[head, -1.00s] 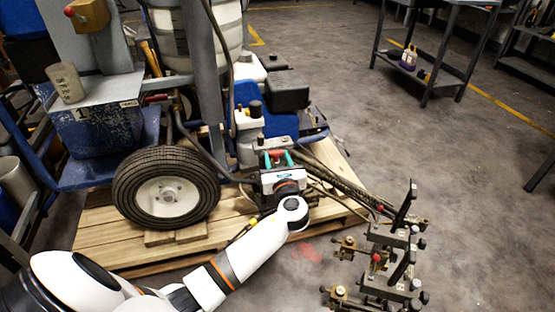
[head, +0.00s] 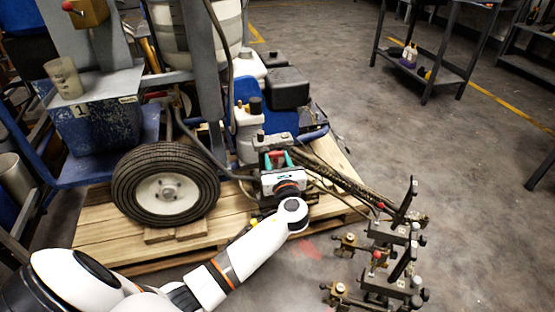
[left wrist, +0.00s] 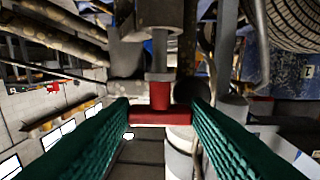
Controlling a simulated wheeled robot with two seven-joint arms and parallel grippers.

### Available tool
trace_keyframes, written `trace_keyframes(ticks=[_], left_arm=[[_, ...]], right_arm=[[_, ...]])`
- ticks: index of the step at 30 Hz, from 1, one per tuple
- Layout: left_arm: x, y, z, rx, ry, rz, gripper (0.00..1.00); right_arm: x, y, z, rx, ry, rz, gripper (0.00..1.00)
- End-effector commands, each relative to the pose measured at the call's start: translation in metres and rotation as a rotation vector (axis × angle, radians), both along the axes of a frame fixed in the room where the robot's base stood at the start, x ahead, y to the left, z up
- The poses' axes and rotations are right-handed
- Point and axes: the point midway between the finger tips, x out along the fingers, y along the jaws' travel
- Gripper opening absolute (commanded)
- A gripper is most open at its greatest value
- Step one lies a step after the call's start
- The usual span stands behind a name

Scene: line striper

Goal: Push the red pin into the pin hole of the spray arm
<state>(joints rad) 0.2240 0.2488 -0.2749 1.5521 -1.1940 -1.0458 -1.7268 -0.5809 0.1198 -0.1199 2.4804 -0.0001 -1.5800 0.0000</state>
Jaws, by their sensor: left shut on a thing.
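My left gripper (head: 278,161) reaches in beside the machine, its green fingers pointing away from me. In the left wrist view its ridged fingers (left wrist: 160,116) are shut on the red pin (left wrist: 160,114). The pin has a wide red crossbar between the fingertips and a short red stem pointing up the picture. Beyond the stem, in line with it, is a grey metal shaft (left wrist: 159,58) below a grey block. I cannot tell whether the pin's tip is in a hole. The grey bracket (head: 273,141) stands just beyond the fingers in the head view. My right gripper is out of view.
A wooden pallet (head: 110,233) carries the striper with its black tyre (head: 166,186). Dark bars (head: 345,180) run right to several upright clamps (head: 395,262) with knobs. Hoses hang near the gripper. A metal cart (head: 430,72) stands at back right. The floor between is clear.

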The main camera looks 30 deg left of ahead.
Motion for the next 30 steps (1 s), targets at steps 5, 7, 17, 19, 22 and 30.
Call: trace_keyframes(ticks=[5, 7, 17, 19, 22, 30], left_arm=[[0.000, 0.000, -0.005, 0.000, 0.000, 0.000, 0.17], [0.000, 0.000, -0.007, -0.001, 0.001, 0.000, 0.17], [0.000, 0.000, -0.012, 0.000, 0.000, -0.001, 0.17], [0.000, 0.000, -0.012, 0.000, 0.000, -0.001, 0.17], [0.000, 0.000, -0.012, 0.000, 0.000, -0.001, 0.17], [0.000, 0.000, -0.012, 0.000, 0.000, 0.000, 0.17]], right_arm=[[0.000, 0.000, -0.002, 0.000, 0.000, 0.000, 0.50], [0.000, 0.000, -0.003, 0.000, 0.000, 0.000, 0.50], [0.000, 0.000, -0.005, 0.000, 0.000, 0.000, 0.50], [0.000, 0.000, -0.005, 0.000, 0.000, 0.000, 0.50], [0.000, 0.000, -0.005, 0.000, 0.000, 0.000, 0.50], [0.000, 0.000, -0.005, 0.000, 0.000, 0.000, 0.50]])
